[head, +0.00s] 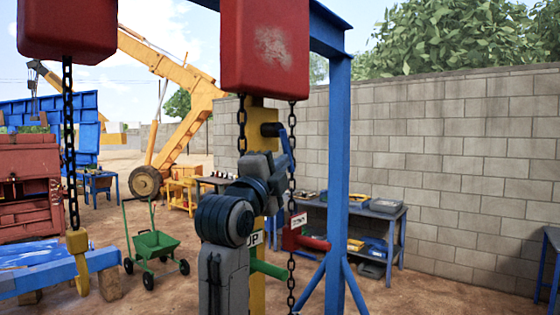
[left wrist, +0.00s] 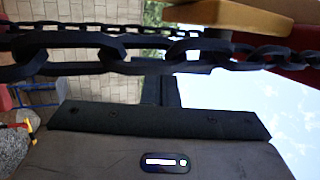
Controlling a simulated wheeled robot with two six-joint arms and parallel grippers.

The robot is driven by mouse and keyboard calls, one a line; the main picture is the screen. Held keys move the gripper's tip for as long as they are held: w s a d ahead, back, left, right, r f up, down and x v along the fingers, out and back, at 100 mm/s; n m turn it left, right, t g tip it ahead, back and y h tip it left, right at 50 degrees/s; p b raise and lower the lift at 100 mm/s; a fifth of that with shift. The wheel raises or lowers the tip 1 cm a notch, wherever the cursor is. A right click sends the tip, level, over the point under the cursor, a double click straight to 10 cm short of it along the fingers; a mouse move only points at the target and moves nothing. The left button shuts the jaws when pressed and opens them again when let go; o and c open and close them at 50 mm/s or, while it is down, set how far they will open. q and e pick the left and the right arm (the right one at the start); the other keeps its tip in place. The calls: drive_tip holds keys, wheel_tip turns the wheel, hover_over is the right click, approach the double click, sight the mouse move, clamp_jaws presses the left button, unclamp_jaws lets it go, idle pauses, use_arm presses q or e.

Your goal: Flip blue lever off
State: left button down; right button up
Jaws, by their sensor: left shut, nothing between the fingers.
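The blue lever (head: 287,147) sits on a dark pivot high on the yellow post (head: 257,112) in the head view. Its handle slants down to the right. My left gripper (head: 277,165) is at the lever's lower part, shut and empty; I cannot tell whether it touches the lever. My grey left arm hides part of the yellow post. In the left wrist view, dark chains (left wrist: 110,50) cross in front of the gripper body, and I cannot make out the blue lever clearly. My right gripper is not in view.
A red block (head: 265,50) hangs above, with chains on both sides of the post. Below are a green lever (head: 268,270) and a red lever (head: 315,243). A blue frame leg (head: 338,150) stands just right. A green cart (head: 155,245) is at the left.

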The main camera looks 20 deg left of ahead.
use_arm(q)
drive_tip(key=w+b, duration=0.1)
drive_tip(key=b, duration=0.1)
drive_tip(key=w+d+t+b, duration=0.1)
drive_tip(key=shift+w+b, duration=0.35)
drive_tip(key=shift+w, duration=0.05)
drive_tip(key=shift+f, duration=0.1)
